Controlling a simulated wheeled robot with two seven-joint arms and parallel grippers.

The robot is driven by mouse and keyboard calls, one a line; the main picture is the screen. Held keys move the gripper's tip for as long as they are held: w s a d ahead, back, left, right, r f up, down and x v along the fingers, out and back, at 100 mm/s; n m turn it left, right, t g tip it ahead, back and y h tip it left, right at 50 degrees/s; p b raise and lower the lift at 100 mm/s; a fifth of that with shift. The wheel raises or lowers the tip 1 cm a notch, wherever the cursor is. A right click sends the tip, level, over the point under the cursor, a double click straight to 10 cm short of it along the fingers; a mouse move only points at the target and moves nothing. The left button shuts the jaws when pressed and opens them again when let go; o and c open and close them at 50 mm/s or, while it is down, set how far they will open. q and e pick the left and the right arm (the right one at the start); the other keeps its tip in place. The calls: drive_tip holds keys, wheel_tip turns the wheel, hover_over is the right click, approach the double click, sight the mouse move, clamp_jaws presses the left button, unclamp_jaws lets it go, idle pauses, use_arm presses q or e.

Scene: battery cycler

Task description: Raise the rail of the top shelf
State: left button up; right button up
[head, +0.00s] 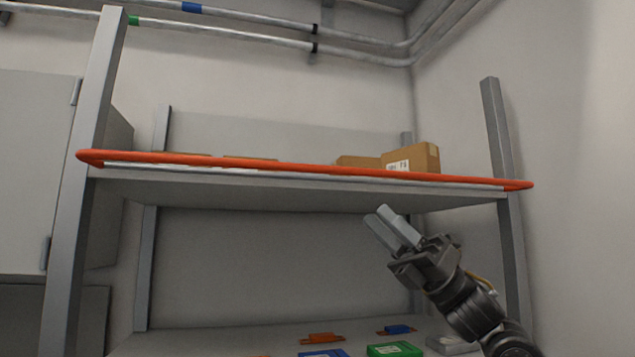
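The orange rail (290,167) runs along the front of the top shelf (300,190). It lies low, close to the shelf's front edge, and its two ends bend back at the posts. My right gripper (385,215) is below the shelf's front edge, right of the middle, pointing up and to the left. Its two light grey fingers are close together, and I cannot tell whether a gap remains between them. It appears apart from the rail and holds nothing that I can see. My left gripper is not in view.
Cardboard boxes (411,159) stand on the top shelf behind the rail. Grey posts (75,210) frame the rack at left and right (500,135). Green (395,349) and blue items lie on the lower shelf. Pipes (250,40) run along the wall above.

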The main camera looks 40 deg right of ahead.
sight(340, 171)
drive_tip(key=shift+n+g, duration=0.5)
drive_tip(key=shift+n, duration=0.1)
drive_tip(key=p+x, duration=0.2)
drive_tip(key=x, duration=0.1)
drive_tip(key=p+x, duration=0.2)
drive_tip(key=x, duration=0.1)
drive_tip(key=s+r+p+x, duration=0.1)
drive_tip(key=p+x, duration=0.2)
drive_tip(key=x, duration=0.1)
drive_tip(key=shift+s+d, duration=0.1)
drive_tip(key=shift+d, duration=0.1)
drive_tip(key=shift+a+r+p, duration=0.3)
drive_tip(key=shift+p, duration=0.05)
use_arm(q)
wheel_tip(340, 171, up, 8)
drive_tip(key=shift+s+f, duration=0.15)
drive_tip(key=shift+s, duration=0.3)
use_arm(e)
drive_tip(key=shift+w, duration=0.25)
drive_tip(key=shift+c, duration=0.4)
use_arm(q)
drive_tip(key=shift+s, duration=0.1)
use_arm(e)
clamp_jaws()
